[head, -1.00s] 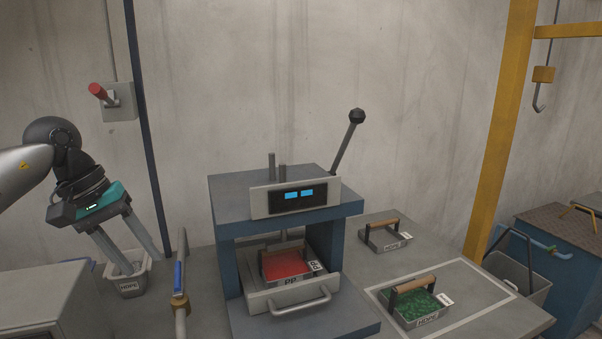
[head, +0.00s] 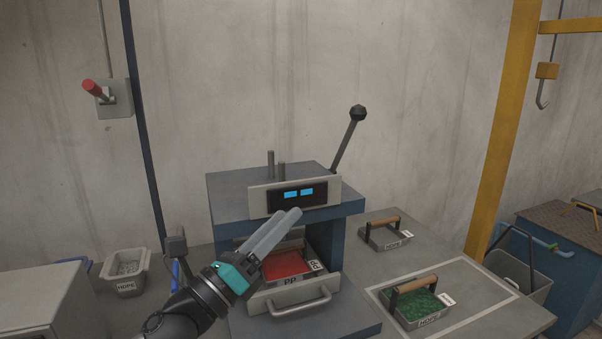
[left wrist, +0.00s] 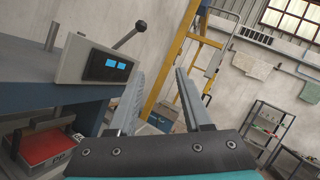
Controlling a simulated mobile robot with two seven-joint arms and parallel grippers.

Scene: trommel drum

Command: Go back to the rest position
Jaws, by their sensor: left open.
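My left gripper (head: 287,216) is in front of the blue-grey press (head: 225,190), with its fingers pointing up and to the right. It is empty. In the left wrist view the two fingers (left wrist: 160,85) stand apart with nothing between them. The press display panel (left wrist: 95,64) is to the left of the fingers there. The left arm partly covers the press and the tray of red PP material (head: 287,265) inside it. My right gripper is not in either view.
A grey HDPE bin (head: 126,285) stands at the left of the bench. A handled tray of green HDPE material (head: 420,308) and another handled tray (head: 385,236) stand right of the press. The press lever (head: 347,145) rises at its right. A yellow post (head: 503,130) stands farther right.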

